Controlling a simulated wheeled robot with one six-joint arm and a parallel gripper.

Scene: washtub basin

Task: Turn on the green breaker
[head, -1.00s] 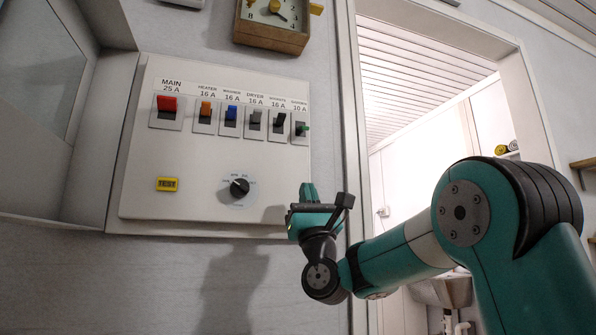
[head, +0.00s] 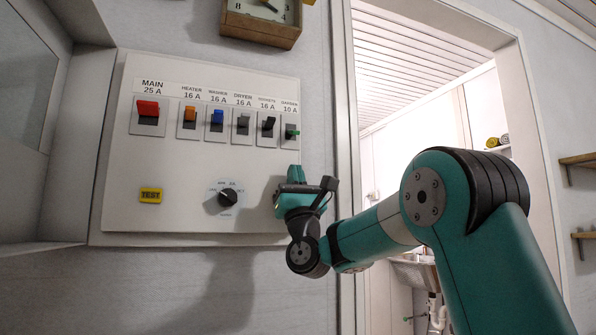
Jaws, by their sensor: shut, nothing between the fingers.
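The green breaker (head: 291,132) is the rightmost switch in the row on the white panel (head: 170,212), under a label ending in 10 A. Its small green lever sticks out toward the right; I cannot tell surely whether it is on or off. My gripper (head: 296,175) is below the green breaker, in front of the panel's lower right part. It is shut and empty, with its fingers pointing up toward the panel. A gap shows between the fingertips and the green lever.
A dark dial (head: 229,197) and yellow TEST button (head: 151,195) are lower. A clock (head: 262,22) hangs above. A door frame (head: 343,130) stands right.

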